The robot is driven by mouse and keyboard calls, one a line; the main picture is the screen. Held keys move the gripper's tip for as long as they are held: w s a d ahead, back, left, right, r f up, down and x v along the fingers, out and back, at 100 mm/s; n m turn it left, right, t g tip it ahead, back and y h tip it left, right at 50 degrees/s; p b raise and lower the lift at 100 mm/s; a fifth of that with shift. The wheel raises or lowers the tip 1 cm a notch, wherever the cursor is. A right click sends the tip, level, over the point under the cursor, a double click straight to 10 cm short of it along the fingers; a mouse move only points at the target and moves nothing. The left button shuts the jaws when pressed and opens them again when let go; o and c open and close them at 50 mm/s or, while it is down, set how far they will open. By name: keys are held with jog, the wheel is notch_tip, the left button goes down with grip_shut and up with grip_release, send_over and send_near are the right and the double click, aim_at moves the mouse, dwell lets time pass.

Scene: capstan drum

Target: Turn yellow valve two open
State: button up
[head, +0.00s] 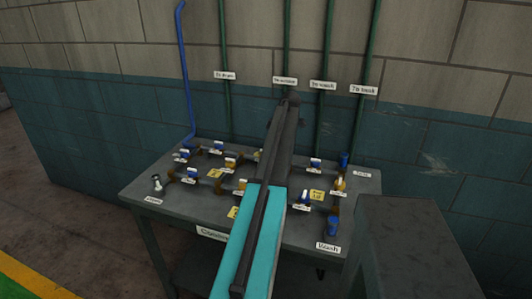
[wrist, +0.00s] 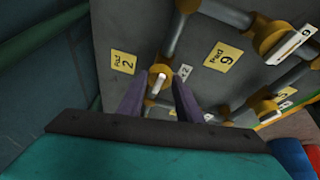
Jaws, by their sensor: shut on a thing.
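In the wrist view, the two purple fingers of my gripper (wrist: 161,92) are on either side of a small yellow valve with a white handle (wrist: 157,83). A small white tag (wrist: 184,73) that appears to read 2 is beside it. My gripper is shut on this handle. The handle's exact angle is hard to tell, as the fingers partly cover it. In the head view, my arm lies across the bench and hides the gripper and this valve.
A grey bench (head: 150,190) carries pipes and several blue- and yellow-handled valves close around. A yellow "Pad 2" label (wrist: 123,61) and a "Pad 9" label (wrist: 223,56) lie near the gripper. Green pipes (head: 326,125) and a blue pipe (head: 183,70) climb the wall behind.

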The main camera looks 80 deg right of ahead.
jog(key=shift+w+n, duration=0.3)
jog(key=shift+n, duration=0.1)
jog(key=o, duration=1)
jog(key=shift+f, duration=0.1)
jog(key=shift+o, duration=0.2)
jog(key=shift+s, duration=0.15)
jog(key=shift+v, duration=0.8)
jog(key=d+b+v, duration=0.1)
jog(key=b+v, duration=0.1)
jog(key=v, duration=1)
jog(key=shift+a, duration=0.2)
